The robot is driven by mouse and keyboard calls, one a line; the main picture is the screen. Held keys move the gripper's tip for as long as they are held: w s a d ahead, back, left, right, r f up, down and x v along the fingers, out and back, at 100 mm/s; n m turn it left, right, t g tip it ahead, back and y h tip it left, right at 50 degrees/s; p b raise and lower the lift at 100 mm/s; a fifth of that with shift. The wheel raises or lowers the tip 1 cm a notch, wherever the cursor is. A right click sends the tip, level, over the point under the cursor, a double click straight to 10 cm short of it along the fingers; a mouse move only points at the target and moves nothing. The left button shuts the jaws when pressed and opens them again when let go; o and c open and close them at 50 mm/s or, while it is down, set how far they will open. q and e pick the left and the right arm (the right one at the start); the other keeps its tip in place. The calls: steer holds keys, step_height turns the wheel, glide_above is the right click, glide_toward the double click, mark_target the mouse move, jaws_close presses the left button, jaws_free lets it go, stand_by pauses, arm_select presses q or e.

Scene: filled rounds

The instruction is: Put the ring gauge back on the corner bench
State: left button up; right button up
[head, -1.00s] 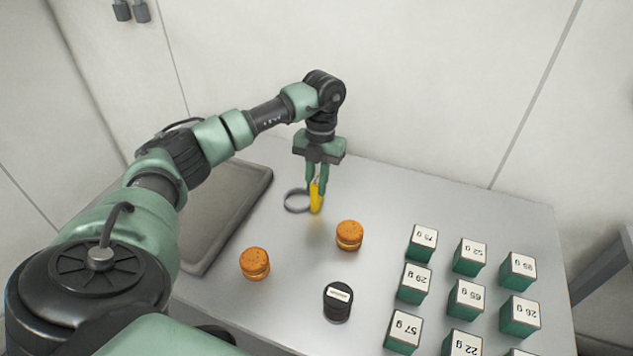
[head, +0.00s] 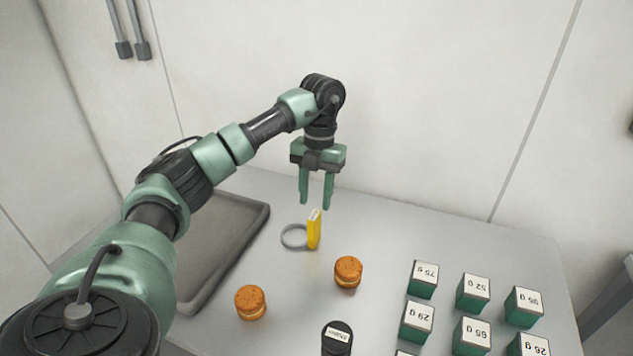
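The ring gauge is a grey ring with a yellow upright handle (head: 314,230). It rests on the grey bench top (head: 400,240), with the ring (head: 293,236) to the left of the handle. My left gripper (head: 315,204) is above the gauge, its two fingers spread with a gap between them and nothing in it. The fingertips look apart from the handle's top. My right gripper is not in view.
A grey tray (head: 262,222) lies on the left. Two orange-brown round pieces (head: 348,272) (head: 251,302) and a dark labelled jar (head: 337,338) stand in front of the gauge. Several green labelled weight blocks (head: 423,280) fill the right. A wall rises behind.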

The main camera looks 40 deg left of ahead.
arm_select(q)
steer(key=r, duration=0.5)
steer(key=shift+w+a+r+p, duration=0.15)
steer(key=shift+w+r+p, duration=0.15)
steer(key=shift+w+p, duration=0.1)
